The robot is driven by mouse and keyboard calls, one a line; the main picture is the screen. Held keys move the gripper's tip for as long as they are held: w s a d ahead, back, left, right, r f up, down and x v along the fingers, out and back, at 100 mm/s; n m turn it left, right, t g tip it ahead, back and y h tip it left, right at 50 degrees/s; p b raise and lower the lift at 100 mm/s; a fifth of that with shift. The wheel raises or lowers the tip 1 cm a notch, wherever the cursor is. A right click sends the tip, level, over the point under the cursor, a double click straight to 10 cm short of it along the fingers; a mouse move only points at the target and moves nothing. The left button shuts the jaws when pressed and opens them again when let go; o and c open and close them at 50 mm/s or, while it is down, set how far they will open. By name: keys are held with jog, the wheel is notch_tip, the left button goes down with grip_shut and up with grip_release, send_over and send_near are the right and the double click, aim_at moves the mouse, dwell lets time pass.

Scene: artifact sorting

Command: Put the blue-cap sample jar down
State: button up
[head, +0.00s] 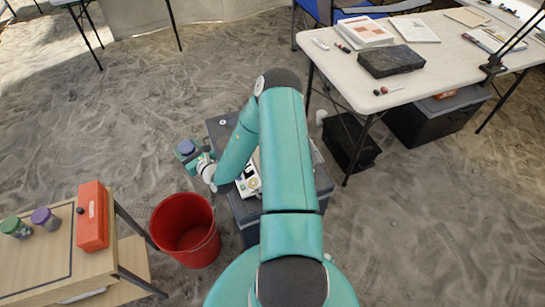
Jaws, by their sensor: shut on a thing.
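The blue-cap sample jar (186,148) is at the far end of my arm, left of the picture's middle. My gripper (195,157) is shut on it and holds it over the sandy floor, beside a dark grey case. The jar's height above the floor is hard to tell. The fingers partly hide its body, but its blue cap shows from above.
A red bucket (185,250) stands below the gripper in the picture. A wooden table (35,268) at left bears a green-cap jar (15,227), a purple-cap jar (45,218) and an orange-red box (92,215). My arm partly covers the grey case (219,128). A white table (440,62) stands at upper right.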

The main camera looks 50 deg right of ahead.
jog(key=s+d+m+h, duration=0.1)
jog(key=s+d, duration=0.2)
jog(key=d, duration=0.9)
jog(key=s+d+m+h, duration=0.1)
jog(key=s+d, duration=0.1)
jog(key=d, duration=1)
jog(key=shift+s+d+f, duration=0.9)
jog(key=shift+s+f, duration=1.25)
jog(key=shift+f, duration=0.1)
jog(key=shift+s+d+f, duration=0.85)
jog(key=shift+s+f, duration=1.3)
jog(key=shift+f, duration=0.1)
jog(key=shift+s+d+f, duration=0.9)
jog(key=shift+s+f, duration=1.25)
jog(key=shift+f, duration=0.1)
jog(key=shift+f, duration=0.1)
jog(key=o, duration=1.3)
jog(key=shift+f, duration=0.1)
jog(key=shift+c, duration=0.2)
